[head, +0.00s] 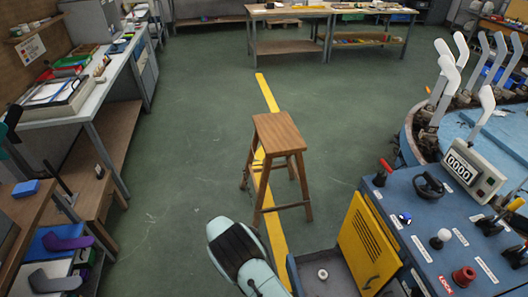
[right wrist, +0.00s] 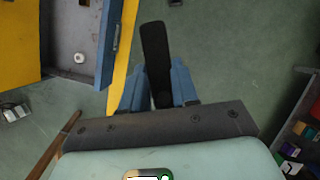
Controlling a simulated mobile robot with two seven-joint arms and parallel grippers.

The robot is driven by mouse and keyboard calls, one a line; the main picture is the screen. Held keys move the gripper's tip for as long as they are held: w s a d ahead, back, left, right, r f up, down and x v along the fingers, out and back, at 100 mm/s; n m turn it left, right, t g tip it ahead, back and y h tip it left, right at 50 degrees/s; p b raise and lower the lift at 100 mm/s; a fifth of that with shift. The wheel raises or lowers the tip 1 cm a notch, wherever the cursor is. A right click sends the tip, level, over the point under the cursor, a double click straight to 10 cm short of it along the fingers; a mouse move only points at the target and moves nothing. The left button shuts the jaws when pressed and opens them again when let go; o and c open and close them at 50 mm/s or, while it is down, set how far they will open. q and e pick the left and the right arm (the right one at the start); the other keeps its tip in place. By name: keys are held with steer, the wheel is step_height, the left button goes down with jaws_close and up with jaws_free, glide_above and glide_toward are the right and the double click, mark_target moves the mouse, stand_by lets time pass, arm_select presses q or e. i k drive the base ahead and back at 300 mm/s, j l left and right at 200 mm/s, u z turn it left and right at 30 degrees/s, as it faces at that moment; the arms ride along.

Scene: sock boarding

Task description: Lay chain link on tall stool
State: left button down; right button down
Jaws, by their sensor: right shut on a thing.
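The tall wooden stool (head: 278,131) stands upright on the green floor near the middle of the head view. Its square seat looks bare. In the right wrist view my right gripper (right wrist: 157,88) has its blue fingers shut on a flat, dark, round-ended piece, seemingly the chain link (right wrist: 154,45). The piece sticks out past the fingertips, above the floor. Its inner end is hidden between the fingers. In the head view my pale green right arm shows at the bottom, on the near side of the stool; the fingers cannot be made out there. My left gripper is not in view.
A blue machine console (head: 430,215) with a yellow door (head: 367,245) stands right of the stool. An open grey compartment (head: 322,280) is at its foot. Workbenches line the left side (head: 70,110) and the back (head: 290,12). The floor around the stool is clear.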

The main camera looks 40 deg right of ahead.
mark_target(279, 134)
steer(key=i+z, duration=0.15)
steer(key=i, duration=0.25)
steer(key=i+j+z, duration=0.2)
steer(key=i, duration=0.2)
steer(key=i+j+z, duration=0.15)
steer(key=i, duration=0.25)
steer(key=i+j+z, duration=0.1)
steer(key=i+z, duration=0.35)
steer(key=i+j+z, duration=0.2)
steer(key=z, duration=0.25)
steer(key=i+j+z, duration=0.65)
steer(key=j+z, duration=0.2)
